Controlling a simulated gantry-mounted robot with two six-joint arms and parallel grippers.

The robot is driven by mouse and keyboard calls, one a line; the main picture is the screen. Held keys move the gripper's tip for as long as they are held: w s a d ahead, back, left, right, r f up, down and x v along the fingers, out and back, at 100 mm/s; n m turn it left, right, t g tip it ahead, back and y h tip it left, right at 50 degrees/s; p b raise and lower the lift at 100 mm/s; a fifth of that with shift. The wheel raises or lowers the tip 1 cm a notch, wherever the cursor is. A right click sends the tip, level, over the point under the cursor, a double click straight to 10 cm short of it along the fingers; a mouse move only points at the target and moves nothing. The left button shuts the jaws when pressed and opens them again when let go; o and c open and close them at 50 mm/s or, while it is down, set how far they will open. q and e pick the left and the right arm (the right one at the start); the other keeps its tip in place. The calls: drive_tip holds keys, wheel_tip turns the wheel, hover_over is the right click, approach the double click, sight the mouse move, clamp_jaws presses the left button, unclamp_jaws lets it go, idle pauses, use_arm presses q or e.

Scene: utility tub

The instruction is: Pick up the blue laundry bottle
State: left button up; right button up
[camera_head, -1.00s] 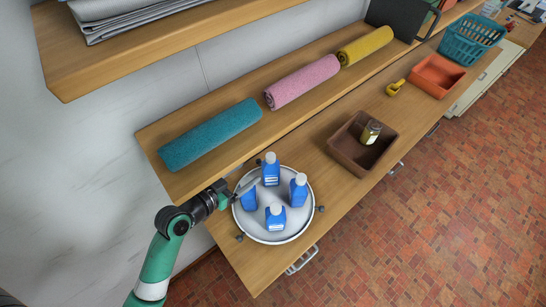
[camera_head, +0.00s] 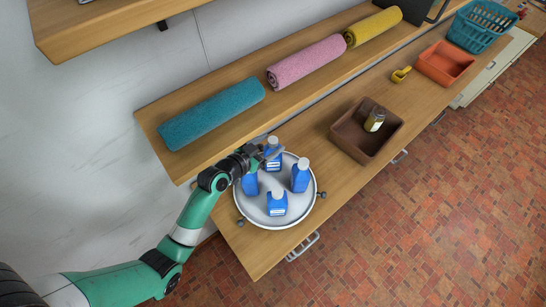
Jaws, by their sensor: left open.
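Several blue laundry bottles with white caps stand upright in a round white tub on the wooden counter. One blue bottle (camera_head: 273,162) is at the back of the tub (camera_head: 292,239), one (camera_head: 300,176) at the right, one (camera_head: 277,204) at the front and one (camera_head: 250,184) at the left, partly under my arm. My left gripper (camera_head: 269,153) is open at the back bottle, by its cap and upper part. I cannot tell whether the fingers touch it. My right gripper is not in view.
A brown bin (camera_head: 358,142) holding a jar (camera_head: 374,121) stands right of the tub. A shelf with teal (camera_head: 212,112), pink (camera_head: 306,62) and yellow (camera_head: 373,27) rolled towels runs behind. An orange tray (camera_head: 444,64), a yellow scoop (camera_head: 401,75) and a teal basket (camera_head: 479,27) are farther right.

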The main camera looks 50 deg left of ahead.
use_arm(q)
clamp_jaws()
idle(0.4)
idle(1.0)
